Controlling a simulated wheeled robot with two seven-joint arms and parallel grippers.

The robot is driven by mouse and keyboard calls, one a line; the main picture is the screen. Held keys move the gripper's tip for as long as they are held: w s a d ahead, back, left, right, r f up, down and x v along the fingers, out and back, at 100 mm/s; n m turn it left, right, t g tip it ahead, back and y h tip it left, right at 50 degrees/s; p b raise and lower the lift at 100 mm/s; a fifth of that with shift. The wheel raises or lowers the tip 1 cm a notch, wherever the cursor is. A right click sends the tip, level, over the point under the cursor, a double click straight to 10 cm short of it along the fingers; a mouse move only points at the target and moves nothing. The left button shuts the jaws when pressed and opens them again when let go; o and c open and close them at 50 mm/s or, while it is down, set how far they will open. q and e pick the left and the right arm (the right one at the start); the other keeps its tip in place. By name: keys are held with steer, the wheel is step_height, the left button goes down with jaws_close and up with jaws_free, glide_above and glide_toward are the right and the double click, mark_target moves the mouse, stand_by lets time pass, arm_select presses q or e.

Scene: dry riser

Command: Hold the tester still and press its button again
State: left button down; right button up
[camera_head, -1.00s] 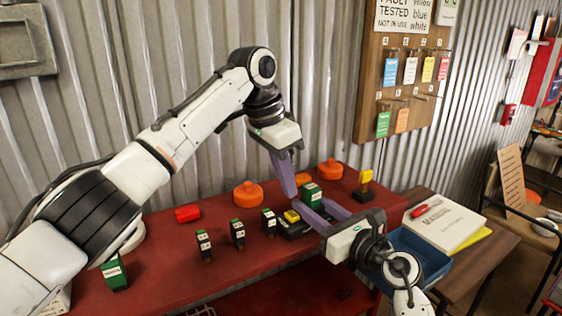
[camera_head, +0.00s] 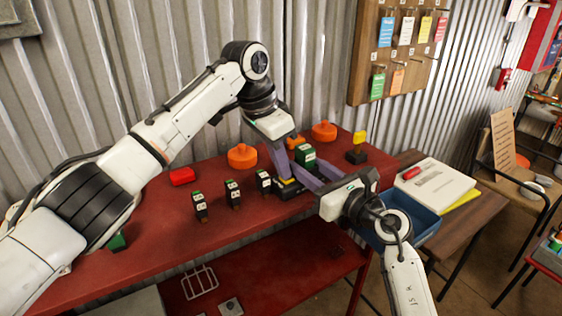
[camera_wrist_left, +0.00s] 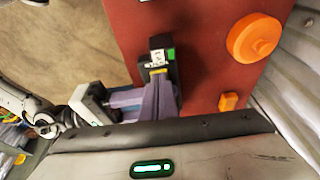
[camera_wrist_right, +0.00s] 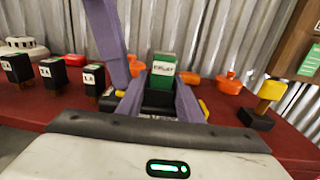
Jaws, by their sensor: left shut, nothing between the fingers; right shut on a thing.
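The tester is a black block (camera_head: 290,193) with a yellow button (camera_head: 287,181), near the red table's front right edge. My right gripper (camera_head: 302,182) is shut on the tester's body from the right; the black body shows between its fingers in the right wrist view (camera_wrist_right: 158,98). My left gripper (camera_head: 283,177) is shut and empty, pointing down with its tips at the button. In the left wrist view the left fingertips (camera_wrist_left: 158,82) are beside the yellow button (camera_wrist_left: 158,71). The fingers partly hide the button, so whether it is pressed in cannot be told.
A green-topped box (camera_head: 305,155) stands close behind the tester. Several small black blocks, one (camera_head: 233,194), stand left of it. Orange pots (camera_head: 242,156) are at the back. A yellow-topped black device (camera_head: 357,150) is right. A blue tray (camera_head: 425,222) lies beyond the table's right end.

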arm_select(q)
steer(key=shift+s+a+f, duration=0.1)
steer(key=shift+f, duration=0.65)
arm_select(e)
steer(key=shift+s+a+r, duration=0.1)
steer(key=shift+a+r, duration=0.05)
arm_select(q)
steer(key=shift+r, duration=0.55)
steer(key=w+d+v, duration=0.1)
steer(key=v, duration=1.3)
steer(key=shift+r, duration=0.2)
arm_select(e)
steer(key=o, duration=1.3)
